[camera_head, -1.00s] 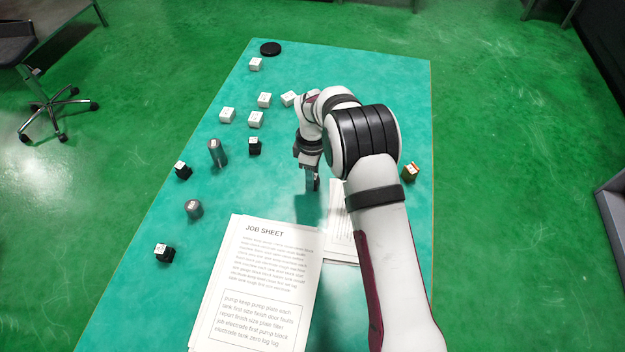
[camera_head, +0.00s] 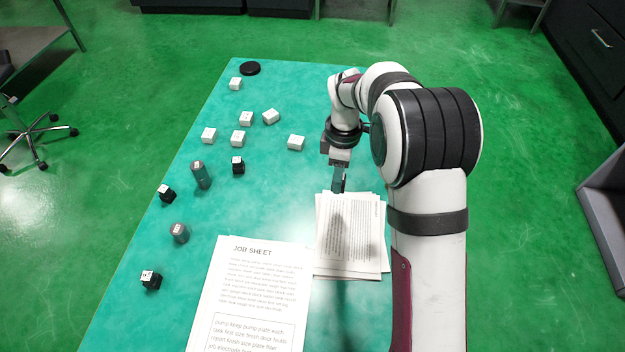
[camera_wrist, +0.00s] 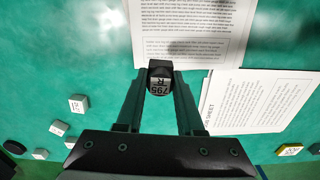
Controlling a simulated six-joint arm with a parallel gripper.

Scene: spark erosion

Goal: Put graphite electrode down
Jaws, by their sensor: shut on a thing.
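In the head view the gripper points down by the far edge of a stack of printed papers (camera_head: 350,240), and the held piece is hard to make out. Whether it touches anything below cannot be told.
A job sheet (camera_head: 258,290) lies left of the papers. Grey cylinders (camera_head: 202,174), black blocks (camera_head: 238,165) and several white blocks (camera_head: 270,117) stand on the left of the teal table (camera_head: 265,205). A black disc (camera_head: 250,68) lies at the far end. Teal surface between blocks and gripper is clear.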

